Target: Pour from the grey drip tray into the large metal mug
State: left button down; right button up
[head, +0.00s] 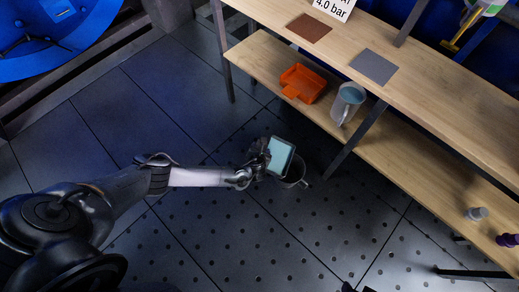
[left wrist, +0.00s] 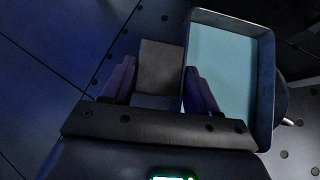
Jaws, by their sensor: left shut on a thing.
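The grey drip tray (head: 291,161) is a shallow rectangular tray with pale blue liquid across its inside. My left gripper (head: 264,161) is shut on the tray's handle, a grey block (left wrist: 158,68) between the fingers in the left wrist view. The tray (left wrist: 273,75) extends to the right of the fingers there. A large metal mug (head: 294,181) stands low, under and beside the tray, partly hidden by it; its handle points right. I cannot tell how far the tray is tilted, and no stream of liquid shows. Small dark tips at the bottom edge may be my right gripper.
A wooden two-level bench (head: 410,140) runs along the right. A bench leg (head: 352,142) stands near the floor mug. The dark floor to the left is clear.

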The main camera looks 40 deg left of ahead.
dwell(0.4)
pick_arm(q)
jog(key=shift+r, duration=0.15)
jog(key=shift+w+d+r+y+p, duration=0.1)
jog(key=shift+r+y+p, duration=0.2)
jog(key=shift+p, duration=0.25)
dwell(0.3)
jog(key=shift+r+p, duration=0.25)
jog(key=shift+p, duration=0.15)
jog(key=shift+d+m, duration=0.1)
jog(key=shift+m, duration=0.2)
